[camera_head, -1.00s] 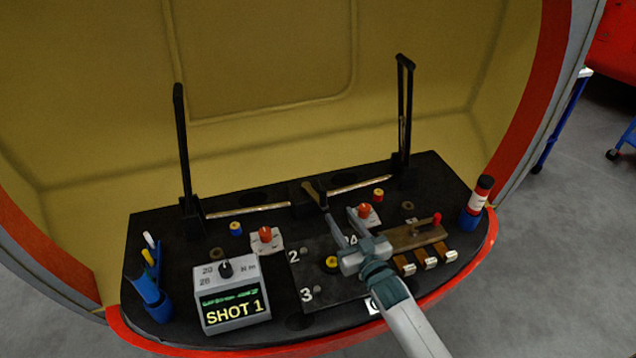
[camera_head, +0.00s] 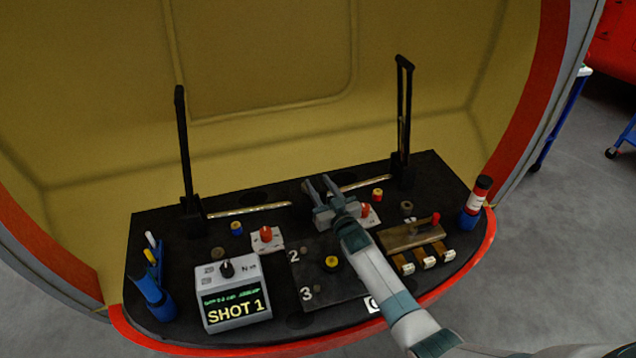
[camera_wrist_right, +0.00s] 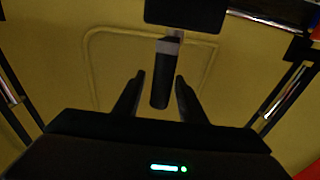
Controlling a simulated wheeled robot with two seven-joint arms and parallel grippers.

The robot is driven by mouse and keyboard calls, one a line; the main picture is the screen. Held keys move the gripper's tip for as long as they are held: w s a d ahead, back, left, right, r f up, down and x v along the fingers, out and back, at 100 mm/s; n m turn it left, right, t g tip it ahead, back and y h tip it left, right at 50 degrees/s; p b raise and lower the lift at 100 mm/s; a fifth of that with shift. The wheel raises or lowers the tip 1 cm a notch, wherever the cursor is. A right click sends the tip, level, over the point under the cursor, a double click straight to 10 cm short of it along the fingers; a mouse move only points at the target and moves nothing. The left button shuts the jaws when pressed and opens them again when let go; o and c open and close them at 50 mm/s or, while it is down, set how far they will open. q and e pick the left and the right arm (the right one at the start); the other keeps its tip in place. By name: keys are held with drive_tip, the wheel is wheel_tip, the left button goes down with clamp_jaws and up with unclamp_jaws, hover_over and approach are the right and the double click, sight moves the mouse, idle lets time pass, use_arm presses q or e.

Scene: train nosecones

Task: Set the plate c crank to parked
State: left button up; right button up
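My right gripper (camera_head: 318,181) is open at the back centre of the black deck, over the spot where a small black block with a handle stood. In the right wrist view a dark, round handle (camera_wrist_right: 160,88), which looks like the crank's, lies between the open fingers (camera_wrist_right: 157,80). A grey collar joins it to a black block (camera_wrist_right: 184,14). Gaps show on both sides of the handle, so the fingers are not closed on it. In the head view my gripper hides the handle. A dark numbered plate (camera_head: 345,284) with a yellow-centred knob (camera_head: 331,262) lies in front. My left gripper is not in view.
Two black uprights (camera_head: 181,150) and (camera_head: 404,120) flank the back of the deck. A grey SHOT 1 box (camera_head: 232,290) and a blue pen holder (camera_head: 152,298) stand left. Red knobs (camera_head: 266,234), a wooden block with a red-tipped lever (camera_head: 412,236) and a red-white-blue cylinder (camera_head: 476,203) are nearby.

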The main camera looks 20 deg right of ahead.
drive_tip(key=shift+w+a, duration=0.1)
drive_tip(key=shift+w, duration=0.5)
clamp_jaws()
drive_tip(key=shift+d, duration=0.2)
